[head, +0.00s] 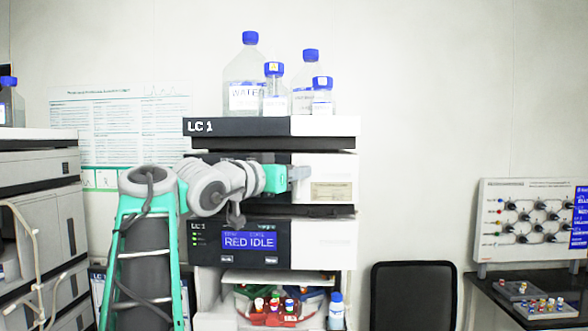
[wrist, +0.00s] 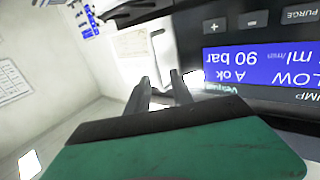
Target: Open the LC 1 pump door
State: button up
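The LC 1 pump (head: 325,167) is the module in the stack that my arm reaches across in the head view. In the wrist view its dark front panel with a blue display (wrist: 245,66) shows upside down, reading 90 bar. The pale front with a paper label (wrist: 130,42) lies to the left of it and looks closed. A thin grey handle (wrist: 155,45) stands at the boundary. My gripper (head: 298,172) is at the pump front. In the wrist view its two fingers (wrist: 159,82) are apart, with the handle's end between or just beyond them. I cannot tell whether they touch it.
Bottles with blue caps (head: 248,75) stand on top of the stack. Below the pump is a module reading RED IDLE (head: 249,240), then an open bay with coloured vials (head: 274,305). A black chair (head: 413,296) stands right of the stack. Open space lies right of the pump.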

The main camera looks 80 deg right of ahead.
grip_shut()
dwell(1.4)
